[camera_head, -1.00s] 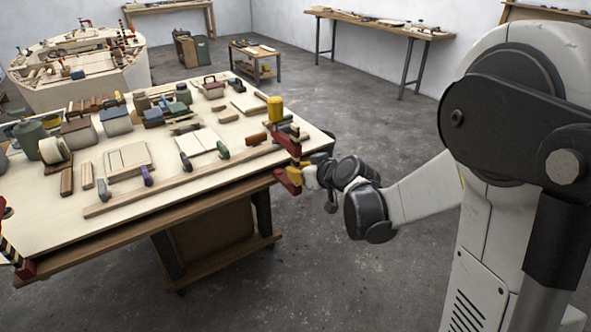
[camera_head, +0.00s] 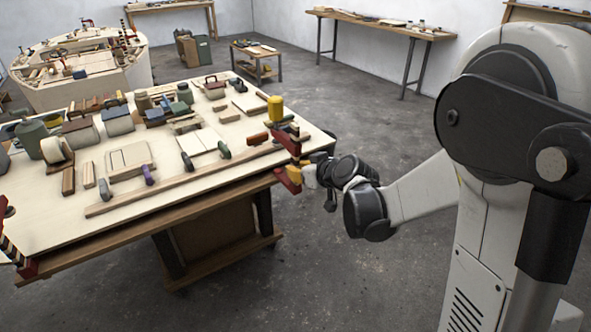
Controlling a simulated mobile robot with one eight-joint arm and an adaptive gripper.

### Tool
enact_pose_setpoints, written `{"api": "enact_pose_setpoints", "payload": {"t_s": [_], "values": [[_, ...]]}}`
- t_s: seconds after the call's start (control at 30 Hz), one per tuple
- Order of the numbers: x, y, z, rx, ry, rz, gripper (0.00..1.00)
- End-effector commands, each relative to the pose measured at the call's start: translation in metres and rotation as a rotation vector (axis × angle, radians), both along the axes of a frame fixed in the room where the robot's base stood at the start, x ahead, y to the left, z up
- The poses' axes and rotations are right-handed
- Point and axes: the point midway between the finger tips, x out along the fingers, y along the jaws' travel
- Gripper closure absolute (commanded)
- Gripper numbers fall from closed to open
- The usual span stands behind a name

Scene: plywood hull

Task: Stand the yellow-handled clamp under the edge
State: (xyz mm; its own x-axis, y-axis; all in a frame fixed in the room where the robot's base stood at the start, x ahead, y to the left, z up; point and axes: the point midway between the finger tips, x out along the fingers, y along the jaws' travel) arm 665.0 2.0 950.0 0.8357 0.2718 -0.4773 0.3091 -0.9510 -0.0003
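The yellow-handled clamp stands roughly upright at the right front edge of the near workbench. Its yellow handle (camera_head: 275,109) is on top, above the bench surface. Its red-and-dark body (camera_head: 288,143) runs down past the edge, and a red lower part (camera_head: 288,181) with yellow beside it shows below the top. My gripper (camera_head: 312,174) comes from the right at the height of that lower part and overlaps it or touches it. The fingers are small and partly hidden, so I cannot tell whether they are closed on the clamp.
The near workbench (camera_head: 120,245) carries a long wooden strip (camera_head: 185,181) along its front, with small clamps, blocks and tool boxes behind. Another red clamp (camera_head: 22,264) sits at its left front edge. A plywood hull (camera_head: 85,92) stands behind. The floor (camera_head: 390,125) right of the bench is clear.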

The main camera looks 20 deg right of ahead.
Motion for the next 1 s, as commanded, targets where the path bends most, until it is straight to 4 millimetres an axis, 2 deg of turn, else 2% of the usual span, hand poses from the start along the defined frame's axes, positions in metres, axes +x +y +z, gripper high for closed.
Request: {"api": "enact_pose_setpoints", "payload": {"t_s": [0.27,1.0], "values": [[0.003,0.001,0.000,0.000,-0.001,0.000,1.00],[0.033,0.011,0.000,0.000,-0.001,0.000,1.00]]}}
